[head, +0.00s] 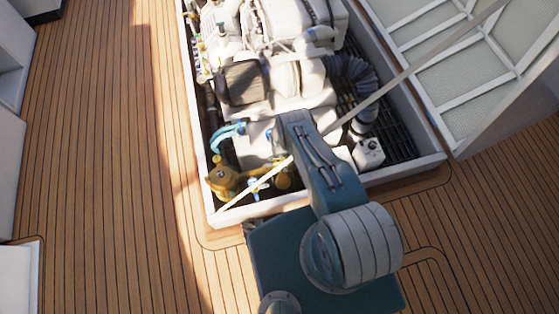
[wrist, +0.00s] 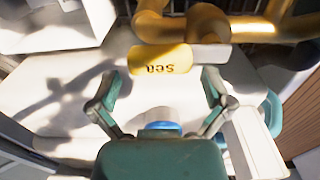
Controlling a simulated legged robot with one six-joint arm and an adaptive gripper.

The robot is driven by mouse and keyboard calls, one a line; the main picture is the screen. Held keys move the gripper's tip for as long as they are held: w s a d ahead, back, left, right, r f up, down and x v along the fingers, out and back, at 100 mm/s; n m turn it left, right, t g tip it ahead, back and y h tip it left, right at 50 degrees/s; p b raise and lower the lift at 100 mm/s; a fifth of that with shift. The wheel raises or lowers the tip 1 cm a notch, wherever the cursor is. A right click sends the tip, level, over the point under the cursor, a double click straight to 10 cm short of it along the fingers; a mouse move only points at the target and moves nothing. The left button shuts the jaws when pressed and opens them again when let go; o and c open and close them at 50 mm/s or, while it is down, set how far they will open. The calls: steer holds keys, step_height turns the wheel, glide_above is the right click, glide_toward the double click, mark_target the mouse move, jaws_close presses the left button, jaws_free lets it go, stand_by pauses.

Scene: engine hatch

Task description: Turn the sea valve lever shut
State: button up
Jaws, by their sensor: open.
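In the wrist view a yellow tag (wrist: 161,61) with upside-down "sea" lettering sits beside thick yellow pipework (wrist: 188,22). My gripper (wrist: 160,82) is open, its two fingers spread either side of the space below the tag. A blue-and-white part (wrist: 160,126) shows close to the palm and is partly hidden by it; I cannot tell whether it is the lever. In the head view the yellow pipe fitting (head: 222,179) lies at the engine bay's near left corner, with a small blue part (head: 254,186) beside it. My forearm hides the gripper there.
The white hatch frame (head: 427,167) rims the bay. A pale strut (head: 400,80) slants across it from the raised lid (head: 470,85). Blue hoses (head: 228,134) and the engine (head: 285,75) crowd the bay. Teak deck (head: 110,190) is clear on the left.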

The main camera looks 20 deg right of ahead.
steer(key=shift+f, duration=0.95)
steer(key=c, duration=1)
